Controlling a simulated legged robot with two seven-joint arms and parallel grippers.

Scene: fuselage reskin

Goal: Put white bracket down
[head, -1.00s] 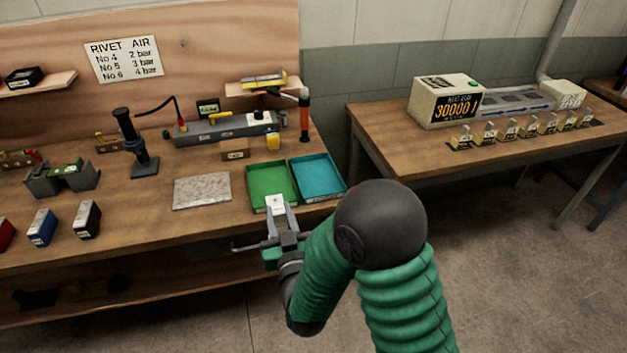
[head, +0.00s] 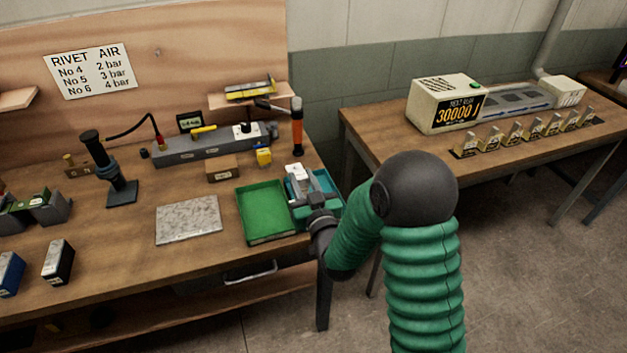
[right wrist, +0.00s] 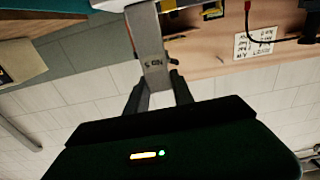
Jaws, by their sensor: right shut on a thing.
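My right gripper (head: 308,188) is shut on the white bracket (head: 296,172) and holds it over the teal tray (head: 333,206) at the right end of the workbench. Whether the bracket touches the tray floor cannot be told. The gripper and arm hide much of that tray. In the right wrist view the bracket (right wrist: 150,50) is a pale strip between the finger tips, with a dark marking that looks like "No 5". My left gripper is not in view.
An empty green tray (head: 266,212) sits just left of the teal one. A grey speckled plate (head: 188,219) lies further left. A second table (head: 400,140) on the right holds a box-shaped machine (head: 447,103) and several small brackets.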

